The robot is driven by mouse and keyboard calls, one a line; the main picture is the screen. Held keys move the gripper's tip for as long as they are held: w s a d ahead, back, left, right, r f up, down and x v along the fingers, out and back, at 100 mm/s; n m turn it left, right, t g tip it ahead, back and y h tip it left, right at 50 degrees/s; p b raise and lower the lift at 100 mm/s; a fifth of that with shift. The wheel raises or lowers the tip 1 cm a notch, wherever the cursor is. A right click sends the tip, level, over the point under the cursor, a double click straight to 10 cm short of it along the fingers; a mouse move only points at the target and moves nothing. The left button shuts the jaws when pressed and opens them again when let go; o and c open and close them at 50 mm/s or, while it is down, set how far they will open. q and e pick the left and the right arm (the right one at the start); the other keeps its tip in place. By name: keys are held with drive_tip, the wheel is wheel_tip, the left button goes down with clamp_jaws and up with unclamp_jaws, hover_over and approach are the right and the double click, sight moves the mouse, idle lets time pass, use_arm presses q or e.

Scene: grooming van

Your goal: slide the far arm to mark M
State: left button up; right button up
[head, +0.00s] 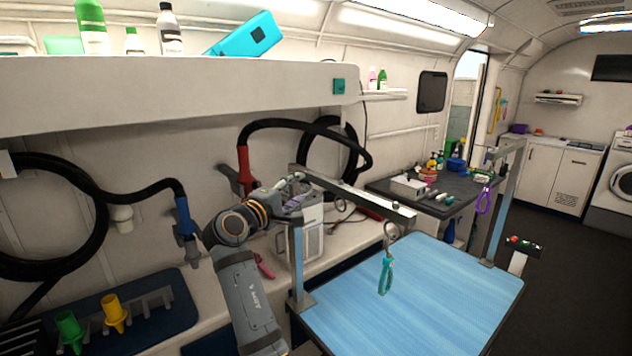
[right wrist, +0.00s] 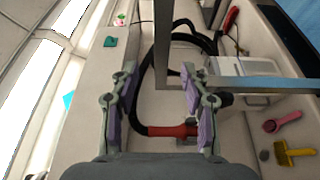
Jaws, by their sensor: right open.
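The grooming table has a blue top (head: 410,295) with a post at each side. My right gripper (head: 288,191) is by the top of the left post. In the right wrist view my right gripper (right wrist: 161,100) is open, with nothing between its fingers, and a grey bar (right wrist: 270,84) passes at its right. I cannot make out mark M. My left gripper is not in view.
A counter with a grey-white box (head: 312,235) lies behind the left post. A red-ended black hose (head: 244,165) hangs on the wall there. A long shelf (head: 180,95) overhangs at left. A dark side table (head: 440,203) with bottles stands behind the blue top.

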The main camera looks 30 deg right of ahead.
sight(313, 178)
drive_tip(key=p+x, duration=0.4)
drive_tip(key=x, duration=0.6)
drive_tip(key=shift+w, duration=0.1)
drive_tip(key=shift+w+d+f, duration=0.15)
drive_tip(key=shift+w+d, duration=0.05)
drive_tip(key=shift+d, duration=0.05)
clamp_jaws()
